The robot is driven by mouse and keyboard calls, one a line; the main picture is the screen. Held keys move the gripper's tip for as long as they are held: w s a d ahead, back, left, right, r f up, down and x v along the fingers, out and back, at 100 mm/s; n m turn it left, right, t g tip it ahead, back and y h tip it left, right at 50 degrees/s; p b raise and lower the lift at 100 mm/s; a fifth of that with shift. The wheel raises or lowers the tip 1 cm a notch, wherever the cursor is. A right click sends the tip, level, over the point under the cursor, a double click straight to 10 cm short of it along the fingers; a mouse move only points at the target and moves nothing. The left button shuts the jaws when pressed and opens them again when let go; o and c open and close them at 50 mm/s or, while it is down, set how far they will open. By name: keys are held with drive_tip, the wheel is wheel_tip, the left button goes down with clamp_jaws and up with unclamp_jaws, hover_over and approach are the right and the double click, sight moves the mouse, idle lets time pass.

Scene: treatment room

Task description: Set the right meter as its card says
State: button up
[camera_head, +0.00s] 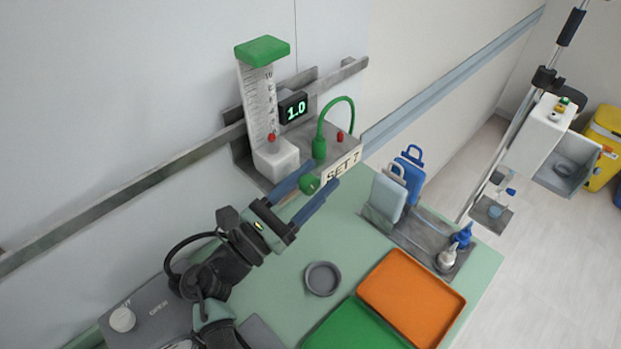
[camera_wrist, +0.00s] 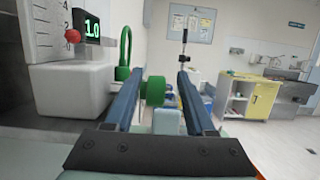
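The one meter in view (camera_head: 262,105) is a clear scale column with a green cap, a white base and a red ball low in it. Its display (camera_head: 294,108) reads 1.0, and it also shows in the wrist view (camera_wrist: 92,29). The card (camera_head: 342,168) below it reads "SET 7". A green knob (camera_head: 310,184) faces my gripper (camera_head: 322,174). In the wrist view the knob (camera_wrist: 155,91) lies between my two blue fingers (camera_wrist: 158,84), close to the left one with a gap to the right one. My gripper is open.
A green hose (camera_head: 338,105) arches beside the meter, near a wall rail (camera_head: 130,187). The green table (camera_head: 290,275) holds a grey dish (camera_head: 322,293), an orange tray (camera_head: 411,298), a green tray and a rack with blue and grey items. A grey box with a white dial (camera_head: 122,319) stands front left.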

sight(312, 179)
drive_tip(key=shift+w+a+r, duration=0.1)
drive_tip(key=shift+a, duration=0.05)
drive_tip(key=shift+r, duration=0.35)
wheel_tip(312, 179, up, 9)
drive_tip(key=shift+r, duration=0.1)
drive_tip(key=s+a+f+g+y+p, duration=0.2)
drive_tip(key=s+a+f+p, duration=0.55)
drive_tip(key=f, duration=0.25)
drive_tip(key=p+x, duration=0.1)
drive_tip(key=x, duration=0.4)
drive_tip(key=p+x, duration=0.1)
drive_tip(key=x, duration=0.5)
drive_tip(key=shift+w+f, duration=0.1)
drive_tip(key=shift+f, duration=0.15)
drive_tip(key=shift+f, duration=0.1)
clamp_jaws()
